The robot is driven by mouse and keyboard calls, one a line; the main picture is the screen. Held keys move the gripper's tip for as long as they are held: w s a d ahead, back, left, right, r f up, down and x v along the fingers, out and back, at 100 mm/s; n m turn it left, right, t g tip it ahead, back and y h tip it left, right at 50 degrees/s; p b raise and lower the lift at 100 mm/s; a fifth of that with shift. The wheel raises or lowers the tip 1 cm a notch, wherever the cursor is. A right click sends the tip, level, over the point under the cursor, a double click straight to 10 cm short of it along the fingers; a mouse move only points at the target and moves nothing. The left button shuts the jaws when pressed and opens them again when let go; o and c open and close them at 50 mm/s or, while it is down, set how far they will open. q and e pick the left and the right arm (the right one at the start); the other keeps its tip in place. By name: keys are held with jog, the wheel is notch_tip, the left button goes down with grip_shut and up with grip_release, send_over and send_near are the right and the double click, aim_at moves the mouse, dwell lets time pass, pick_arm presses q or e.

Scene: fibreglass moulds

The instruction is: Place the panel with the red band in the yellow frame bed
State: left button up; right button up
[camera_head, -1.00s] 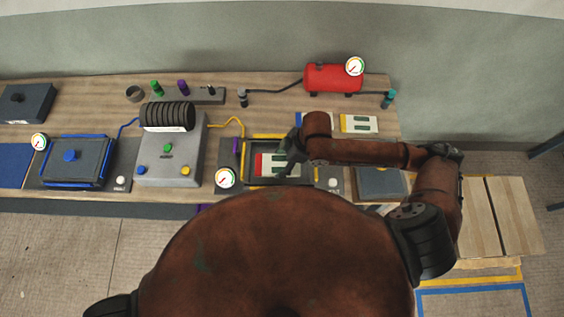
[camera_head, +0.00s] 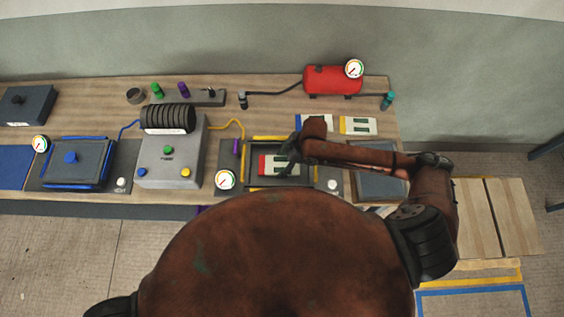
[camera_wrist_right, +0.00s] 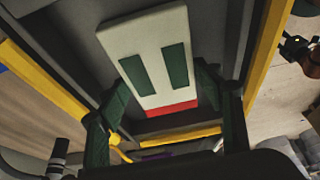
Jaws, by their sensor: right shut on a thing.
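The panel with the red band (camera_head: 276,165) is white with two dark green strips and a red band at one end. In the head view it appears over the inside of the yellow frame bed (camera_head: 250,176), a dark tray with yellow edging. My right gripper (camera_head: 287,163) is shut on the panel. In the right wrist view, the fingers of the right gripper (camera_wrist_right: 165,95) are on both sides of the panel (camera_wrist_right: 155,55), with the red band nearest the wrist. Whether the panel touches the bed floor I cannot tell. My left gripper is not in view.
Two other panels lie behind, one with a blue band (camera_head: 313,122) and one with a yellow band (camera_head: 358,126). A gauge (camera_head: 225,180) stands left of the bed, near a grey power box (camera_head: 172,165). A blue-edged bed (camera_head: 75,162) is farther left. A red tank (camera_head: 331,80) stands behind.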

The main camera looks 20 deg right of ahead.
jog(key=o, duration=1.2)
jog(key=v, duration=1.2)
